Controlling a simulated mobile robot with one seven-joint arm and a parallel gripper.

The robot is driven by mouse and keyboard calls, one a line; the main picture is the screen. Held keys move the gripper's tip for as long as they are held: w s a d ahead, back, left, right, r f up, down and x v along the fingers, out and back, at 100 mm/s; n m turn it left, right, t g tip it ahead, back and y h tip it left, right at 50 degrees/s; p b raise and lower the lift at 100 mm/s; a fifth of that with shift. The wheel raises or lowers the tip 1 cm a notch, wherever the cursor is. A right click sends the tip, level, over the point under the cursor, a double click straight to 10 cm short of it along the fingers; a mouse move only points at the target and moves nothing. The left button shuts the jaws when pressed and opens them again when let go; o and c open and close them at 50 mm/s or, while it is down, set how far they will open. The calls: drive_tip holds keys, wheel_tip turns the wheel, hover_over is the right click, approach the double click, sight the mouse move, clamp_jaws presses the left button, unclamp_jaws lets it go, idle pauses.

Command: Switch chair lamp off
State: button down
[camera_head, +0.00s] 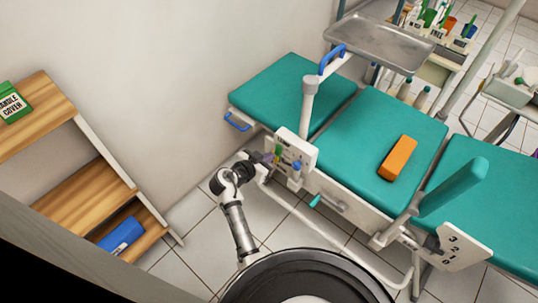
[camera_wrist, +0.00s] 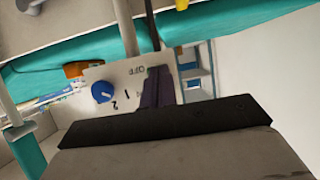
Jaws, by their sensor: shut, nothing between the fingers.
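A white switch panel (camera_head: 296,148) is on the near side of the teal chair, at the foot of a white post. In the wrist view the panel (camera_wrist: 122,75) bears a blue knob (camera_wrist: 102,91) and the marks OFF, 1 and 2. The knob (camera_head: 296,166) also shows small in the head view. I cannot tell which mark it points to. My gripper (camera_head: 268,157) is shut and empty, at the panel's left edge. In the wrist view its dark purple fingers (camera_wrist: 156,88) cover part of the panel near OFF, to the right of the knob. Contact is unclear. No lamp head is identifiable.
An orange block (camera_head: 398,158) lies on the teal chair (camera_head: 345,130). A second white panel (camera_head: 463,246) reads 3, 2, 1, 0. A metal tray (camera_head: 380,42) stands behind. Wooden shelves (camera_head: 85,188) stand at left. A white tube rail (camera_head: 335,240) runs low along the chair.

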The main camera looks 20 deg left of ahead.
drive_tip(key=shift+w+f, duration=0.1)
drive_tip(key=shift+w, duration=0.1)
drive_tip(key=b, duration=0.2)
drive_tip(key=shift+w+d+f+t+b, duration=0.15)
drive_tip(key=shift+w+t+b, duration=0.1)
drive_tip(key=shift+t+b, duration=0.15)
drive_tip(key=shift+r, duration=0.2)
drive_tip(key=shift+r+p, duration=0.45)
drive_tip(key=shift+r, duration=0.15)
drive_tip(key=shift+s, duration=0.1)
